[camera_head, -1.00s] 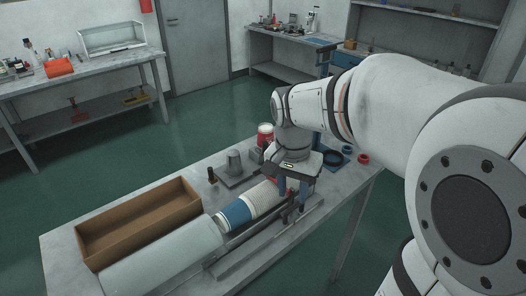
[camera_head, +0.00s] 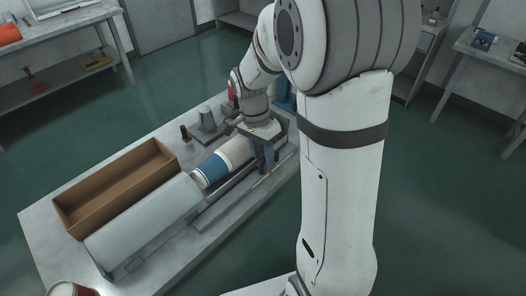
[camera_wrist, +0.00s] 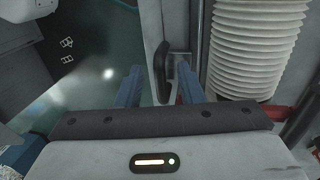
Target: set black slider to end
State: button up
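The black slider (camera_wrist: 162,72) is a dark upright knob on a light rail in the wrist view. It sits between the two blue fingers of my gripper (camera_wrist: 160,88), with a gap showing on each side. My gripper is open around or just behind the knob; the exact depth is hard to tell. In the head view my gripper (camera_head: 266,160) points down at the right end of the machine's rail, beside the row of white cups (camera_head: 236,151). The slider cannot be made out there.
White ribbed cups (camera_wrist: 254,45) stand close right of the fingers. A blue cup section (camera_head: 211,170), a grey cylinder (camera_head: 145,222) and an open brown box (camera_head: 92,205) lie along the table (camera_head: 45,250). Green floor is free in front of the table.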

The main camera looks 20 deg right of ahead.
jog(key=shift+f, duration=0.2)
jog(key=shift+c, duration=0.2)
grip_shut()
